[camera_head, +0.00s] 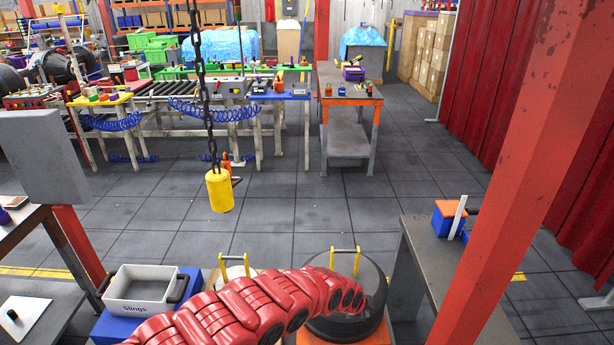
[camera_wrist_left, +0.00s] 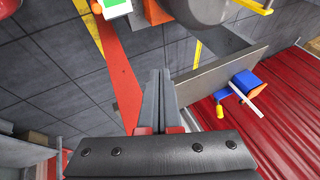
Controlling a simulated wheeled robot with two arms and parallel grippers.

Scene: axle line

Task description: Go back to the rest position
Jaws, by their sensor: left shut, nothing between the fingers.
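My left arm, red and segmented, comes in from the lower left in the head view and ends in front of a dark round drum. My left gripper (camera_wrist_left: 160,75) shows in the left wrist view with its two grey fingers together and nothing between them. The fingertips point over the grey floor, apart from anything. In the head view the fingers are hard to make out against the dark drum. My right gripper is in neither view.
The dark drum (camera_head: 372,276) has a yellow handle. A grey bin (camera_head: 135,288) labelled "Slings" stands at left. A yellow hoist block (camera_head: 219,191) hangs from a chain. A red post (camera_head: 520,150) and a side table (camera_head: 437,262) with a blue-orange box (camera_head: 449,220) stand at right.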

